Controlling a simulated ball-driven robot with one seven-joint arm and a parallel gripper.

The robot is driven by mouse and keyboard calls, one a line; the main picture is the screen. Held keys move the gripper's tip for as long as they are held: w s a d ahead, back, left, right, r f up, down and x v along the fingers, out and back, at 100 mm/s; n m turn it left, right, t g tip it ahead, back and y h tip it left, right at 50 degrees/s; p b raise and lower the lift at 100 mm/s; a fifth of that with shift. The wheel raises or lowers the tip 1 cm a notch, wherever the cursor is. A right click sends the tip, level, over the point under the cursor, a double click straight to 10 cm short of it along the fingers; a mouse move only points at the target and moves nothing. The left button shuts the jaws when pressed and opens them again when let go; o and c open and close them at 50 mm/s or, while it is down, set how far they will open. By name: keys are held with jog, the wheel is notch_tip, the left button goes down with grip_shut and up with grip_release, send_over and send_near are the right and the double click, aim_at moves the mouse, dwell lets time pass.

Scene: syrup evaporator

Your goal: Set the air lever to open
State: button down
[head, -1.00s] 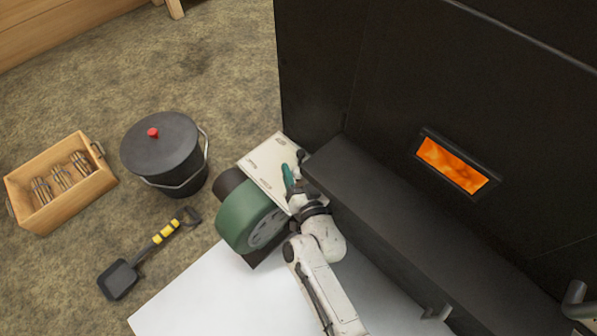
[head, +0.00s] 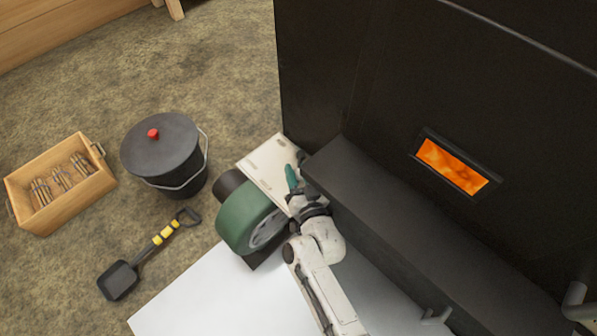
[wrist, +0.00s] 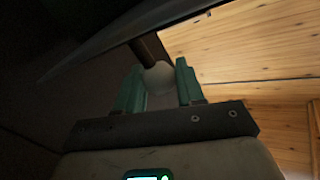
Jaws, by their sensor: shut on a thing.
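The air lever shows in the wrist view as a dark rod (wrist: 149,47) ending in a pale rounded knob (wrist: 160,76). My gripper (wrist: 160,73) has its two teal fingers on either side of the knob and is shut on it. In the head view my gripper (head: 293,178) is beside the cream plate (head: 263,167), close to the black evaporator front. The lever itself is hidden there behind my gripper and arm. Faint markings on the plate are too small to read.
A green blower (head: 240,220) sits just left of my arm. The black ledge (head: 400,220) and fire window (head: 452,167) are to the right.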

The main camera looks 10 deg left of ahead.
jog(key=a+r+m+h+p, duration=0.1)
jog(key=p, duration=0.2)
jog(key=shift+w, duration=0.1)
jog(key=shift+w+a+f+m+t+h+p, duration=0.1)
jog(key=shift+a+m+t+h+p, duration=0.2)
jog(key=shift+h, duration=0.25)
jog(key=shift+s+a+f+m+t+h+p, duration=0.1)
jog(key=shift+a+f+m+t+h, duration=0.1)
jog(key=shift+m+h, duration=0.3)
jog(key=shift+w+a+f+m+t+h+p, duration=0.1)
jog(key=shift+a+m+t+h+p, duration=0.15)
jog(key=shift+h, duration=0.4)
jog(key=shift+r, duration=0.15)
jog(key=c, duration=1)
grip_release()
jog(key=shift+c, duration=0.2)
jog(key=shift+o, duration=1.3)
jog(key=s+p, duration=0.1)
jog(key=s, duration=0.2)
jog(key=s+d+p, duration=0.1)
jog(key=s+p, duration=0.1)
jog(key=s, duration=0.1)
jog(key=s+p, duration=0.2)
jog(key=s, duration=0.1)
jog(key=shift+s+d, duration=0.3)
jog(key=shift+d, duration=0.1)
jog(key=shift+s+d, duration=0.1)
jog(key=shift+s, duration=0.55)
jog(key=shift+c, duration=0.5)
